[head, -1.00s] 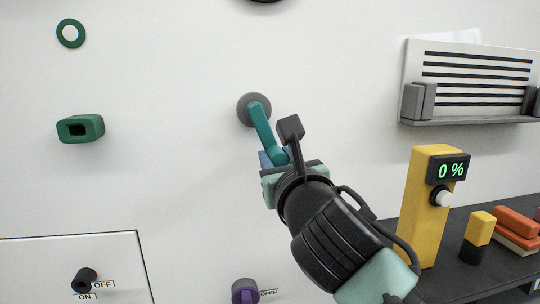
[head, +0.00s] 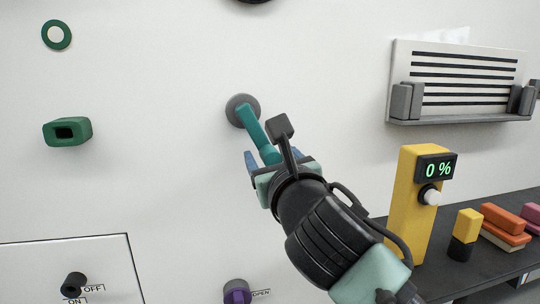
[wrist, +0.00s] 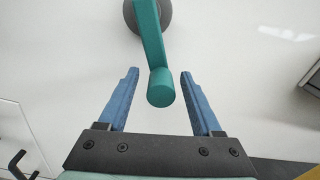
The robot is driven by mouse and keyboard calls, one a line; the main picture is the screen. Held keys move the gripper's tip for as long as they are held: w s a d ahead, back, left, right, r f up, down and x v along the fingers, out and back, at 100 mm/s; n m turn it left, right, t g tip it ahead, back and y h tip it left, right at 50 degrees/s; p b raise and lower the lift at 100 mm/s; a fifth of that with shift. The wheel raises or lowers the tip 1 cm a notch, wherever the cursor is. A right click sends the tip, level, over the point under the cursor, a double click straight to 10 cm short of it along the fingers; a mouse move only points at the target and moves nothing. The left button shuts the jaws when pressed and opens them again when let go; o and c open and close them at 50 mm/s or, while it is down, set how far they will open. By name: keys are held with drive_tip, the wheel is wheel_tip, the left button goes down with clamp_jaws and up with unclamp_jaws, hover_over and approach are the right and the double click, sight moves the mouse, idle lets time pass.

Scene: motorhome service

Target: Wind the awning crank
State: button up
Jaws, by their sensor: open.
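The awning crank is a teal arm (head: 256,132) on a round grey hub (head: 241,109) on the white wall. It slants down and to the right from the hub. In the wrist view the crank arm (wrist: 149,40) ends in a round teal handle (wrist: 161,87). My gripper (wrist: 159,88) is open, with one blue finger on each side of the handle and a gap on both sides. In the head view my gripper (head: 266,160) is at the crank's lower end and partly hides it.
A yellow post (head: 410,205) with a "0 %" display (head: 437,168) stands on a dark bench (head: 440,275) at right. A grey rack (head: 455,118) is above it. A green socket (head: 68,131), a black knob (head: 73,285) and a purple knob (head: 237,293) are on the wall.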

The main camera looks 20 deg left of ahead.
drive_tip(key=shift+s, duration=0.1)
drive_tip(key=p+v, duration=0.1)
drive_tip(key=v, duration=1.1)
drive_tip(key=shift+s+d, duration=0.25)
drive_tip(key=shift+s, duration=0.05)
